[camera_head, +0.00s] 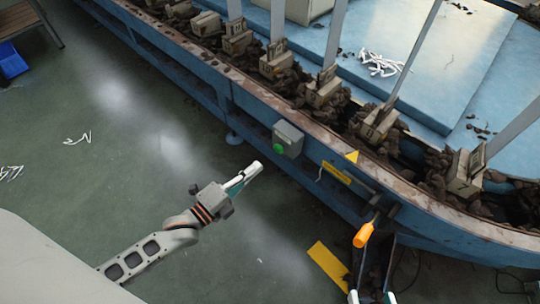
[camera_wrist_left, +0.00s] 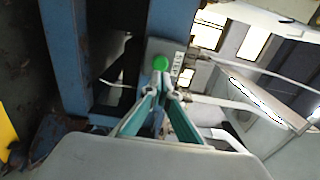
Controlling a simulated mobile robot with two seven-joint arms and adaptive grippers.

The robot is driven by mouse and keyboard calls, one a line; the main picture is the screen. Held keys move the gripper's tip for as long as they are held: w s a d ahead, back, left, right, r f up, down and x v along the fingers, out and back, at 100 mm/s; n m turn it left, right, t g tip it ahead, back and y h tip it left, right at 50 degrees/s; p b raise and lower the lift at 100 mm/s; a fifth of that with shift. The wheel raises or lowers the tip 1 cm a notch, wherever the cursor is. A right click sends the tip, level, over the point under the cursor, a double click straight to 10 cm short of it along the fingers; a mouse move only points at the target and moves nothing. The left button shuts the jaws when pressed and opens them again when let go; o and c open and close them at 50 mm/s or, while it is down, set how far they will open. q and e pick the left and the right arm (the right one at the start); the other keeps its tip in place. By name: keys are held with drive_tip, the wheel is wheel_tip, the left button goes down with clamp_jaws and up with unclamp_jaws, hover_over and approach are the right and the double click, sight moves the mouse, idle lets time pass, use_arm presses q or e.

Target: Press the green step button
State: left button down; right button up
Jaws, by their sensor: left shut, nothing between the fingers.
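The green step button (camera_head: 279,149) is on a grey box (camera_head: 289,138) on the side of the blue machine. In the left wrist view the green button (camera_wrist_left: 160,63) sits on its grey box beside a label reading STEP. My left gripper (camera_head: 255,168) is shut and empty, just left of and below the button box. In the left wrist view its closed fingertips (camera_wrist_left: 163,82) point at the button and appear just below it; I cannot tell the exact gap.
An orange handle (camera_head: 363,235) and a yellow plate (camera_head: 328,266) are to the right. The green floor (camera_head: 120,150) left of the machine is mostly clear.

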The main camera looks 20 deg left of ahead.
sight(276, 150)
use_arm(q)
drive_tip(key=b+x, duration=0.1)
drive_tip(key=x, duration=0.5)
drive_tip(key=shift+w, duration=0.2)
use_arm(e)
drive_tip(key=shift+s+a+f+m+y, duration=0.2)
drive_tip(key=shift+a+m, duration=0.2)
drive_tip(key=shift+a, duration=0.25)
drive_tip(key=shift+s+a+f+m+y, duration=0.1)
drive_tip(key=shift+s+a+m, duration=0.1)
drive_tip(key=shift+a+m, duration=0.3)
